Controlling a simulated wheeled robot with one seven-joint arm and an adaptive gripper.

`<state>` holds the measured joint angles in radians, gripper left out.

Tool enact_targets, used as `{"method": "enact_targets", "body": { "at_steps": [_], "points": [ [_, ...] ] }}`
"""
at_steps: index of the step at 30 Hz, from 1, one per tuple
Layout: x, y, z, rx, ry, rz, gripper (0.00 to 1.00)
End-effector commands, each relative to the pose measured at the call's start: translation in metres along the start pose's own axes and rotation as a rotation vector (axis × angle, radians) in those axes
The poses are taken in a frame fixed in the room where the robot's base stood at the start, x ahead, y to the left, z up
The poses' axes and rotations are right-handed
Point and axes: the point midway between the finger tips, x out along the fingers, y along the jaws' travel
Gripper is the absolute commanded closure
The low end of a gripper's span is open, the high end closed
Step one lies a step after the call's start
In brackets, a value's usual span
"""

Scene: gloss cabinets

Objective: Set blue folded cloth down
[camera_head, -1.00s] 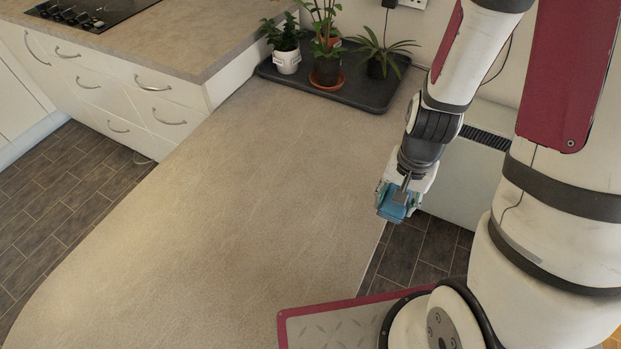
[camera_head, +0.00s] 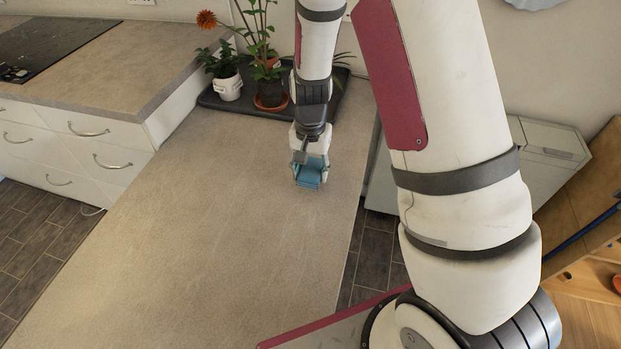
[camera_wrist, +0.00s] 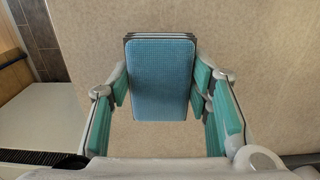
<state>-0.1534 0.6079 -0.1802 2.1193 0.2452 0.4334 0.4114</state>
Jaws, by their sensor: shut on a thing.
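The blue folded cloth (camera_wrist: 160,78) is a rounded rectangular stack with a textured top. In the wrist view it sits between the green finger pads of my gripper (camera_wrist: 160,100), which is shut on it. In the head view the cloth (camera_head: 310,173) hangs at the end of my gripper (camera_head: 309,165), over the right side of the beige countertop (camera_head: 210,220). I cannot tell whether the cloth touches the counter or is a little above it.
A dark tray (camera_head: 213,101) with several potted plants stands at the counter's back end. A hob (camera_head: 45,45) lies on the adjoining worktop at left. The counter's right edge drops to dark floor tiles (camera_head: 374,255). The counter's middle and front are clear.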

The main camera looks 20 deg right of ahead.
Motion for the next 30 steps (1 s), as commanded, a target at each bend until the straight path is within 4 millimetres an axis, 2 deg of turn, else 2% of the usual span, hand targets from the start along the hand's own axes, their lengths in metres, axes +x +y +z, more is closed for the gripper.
{"method": "enact_targets", "body": {
  "at_steps": [7, 18, 19, 21, 30],
  "points": [
    [0.034, 0.0, 0.0, 0.0, -0.001, 0.002, 0.78],
    [0.038, 0.0, 0.0, -0.001, 0.0, 0.001, 0.78],
    [0.039, 0.0, 0.0, -0.001, 0.0, 0.001, 0.53],
    [0.038, 0.0, 0.0, -0.001, 0.0, 0.0, 0.37],
    [0.038, 0.0, 0.0, -0.001, 0.0, 0.0, 0.35]
  ]
}}
